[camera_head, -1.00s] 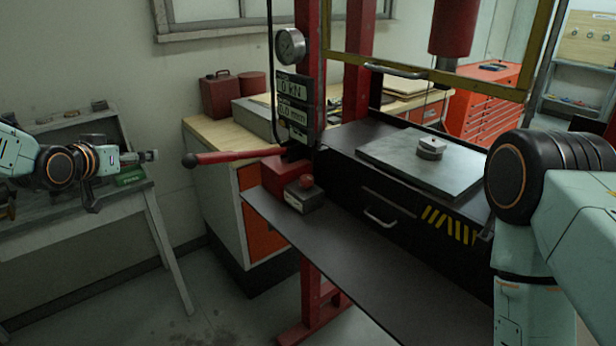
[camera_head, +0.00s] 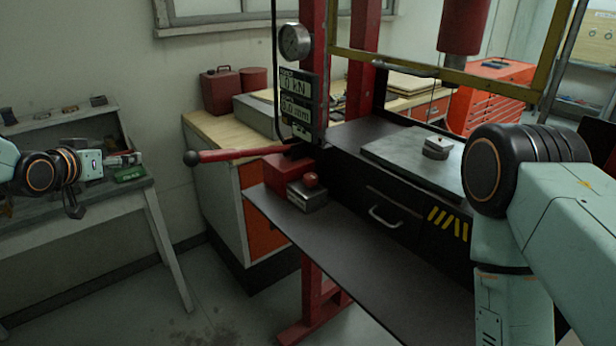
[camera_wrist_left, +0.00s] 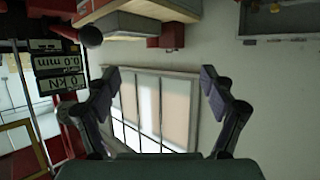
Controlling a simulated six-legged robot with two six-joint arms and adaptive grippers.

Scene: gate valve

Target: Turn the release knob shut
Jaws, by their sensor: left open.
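A small red round knob (camera_head: 311,180) sits on a grey block (camera_head: 307,198) at the left end of the press's dark shelf. A red lever (camera_head: 235,155) with a dark ball end sticks out to the left of the press. My left gripper (camera_head: 120,162) is left of the lever ball, apart from it and far from the knob. In the left wrist view its two fingers (camera_wrist_left: 159,78) are spread, with nothing between them. The lever ball (camera_wrist_left: 90,35) shows beyond them at upper left; I cannot make out the knob there. My right gripper is out of view.
The press has a round gauge (camera_head: 295,41), a display panel (camera_head: 297,100) and a steel plate (camera_head: 400,158). A wooden-topped cabinet (camera_head: 215,127) stands behind the lever. A grey bench (camera_head: 110,215) stands at the left. The shelf's front (camera_head: 330,255) is bare.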

